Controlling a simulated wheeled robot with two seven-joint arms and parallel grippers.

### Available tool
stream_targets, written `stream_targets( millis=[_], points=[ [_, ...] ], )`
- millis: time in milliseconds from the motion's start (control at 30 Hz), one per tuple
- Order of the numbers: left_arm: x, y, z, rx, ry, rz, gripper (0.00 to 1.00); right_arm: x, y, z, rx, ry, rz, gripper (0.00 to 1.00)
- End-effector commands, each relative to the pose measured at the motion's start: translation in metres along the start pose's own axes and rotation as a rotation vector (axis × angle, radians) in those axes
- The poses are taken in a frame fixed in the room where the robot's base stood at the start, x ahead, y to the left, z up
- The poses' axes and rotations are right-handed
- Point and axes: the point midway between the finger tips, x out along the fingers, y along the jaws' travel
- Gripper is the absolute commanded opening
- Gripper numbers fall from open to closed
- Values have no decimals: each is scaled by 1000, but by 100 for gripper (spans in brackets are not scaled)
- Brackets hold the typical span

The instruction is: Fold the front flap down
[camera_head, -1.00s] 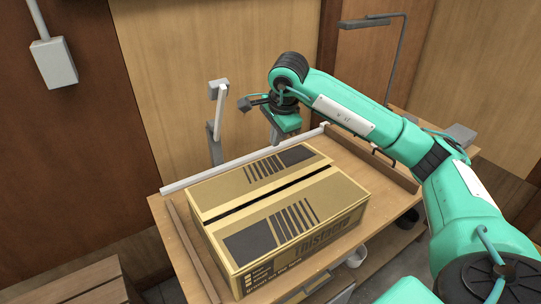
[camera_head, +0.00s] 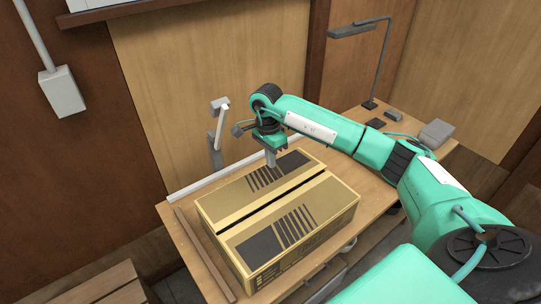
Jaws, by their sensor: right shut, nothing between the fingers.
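A cardboard box (camera_head: 262,272) with dark stripes and dark rectangles printed on its top sits on the wooden table. Two top flaps lie down nearly level, the far flap (camera_head: 228,204) and the near flap (camera_head: 318,204), with a dark narrow gap between them. My right gripper (camera_head: 271,160) is shut and empty, pointing down at the back edge of the far flap. I cannot tell whether its tips touch the cardboard. My left gripper is not in view.
A white rail (camera_head: 200,180) runs along the table's back edge, and a wooden strip (camera_head: 205,254) lies left of the box. A grey jointed stand (camera_head: 217,135) rises behind. A lamp (camera_head: 376,65) and a small grey block (camera_head: 437,131) stand at the right back.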

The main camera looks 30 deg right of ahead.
Motion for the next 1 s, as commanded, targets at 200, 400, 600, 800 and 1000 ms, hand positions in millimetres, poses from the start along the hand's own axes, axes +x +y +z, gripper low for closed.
stream_targets(
  millis=[200, 400, 600, 800, 1000],
  points=[
    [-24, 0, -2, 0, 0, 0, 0, 42, 2, 0, 1, -1, 5, 0],
    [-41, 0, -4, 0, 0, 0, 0, 79, 2, 1, 0, -2, 4, 0],
    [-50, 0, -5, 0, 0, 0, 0, 102, 0, 0, 0, -1, 1, 0],
    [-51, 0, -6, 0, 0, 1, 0, 109, 0, 0, -1, -1, -2, 0],
    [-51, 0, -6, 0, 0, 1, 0, 109, 0, 0, -1, 0, -2, 0]
  ],
)
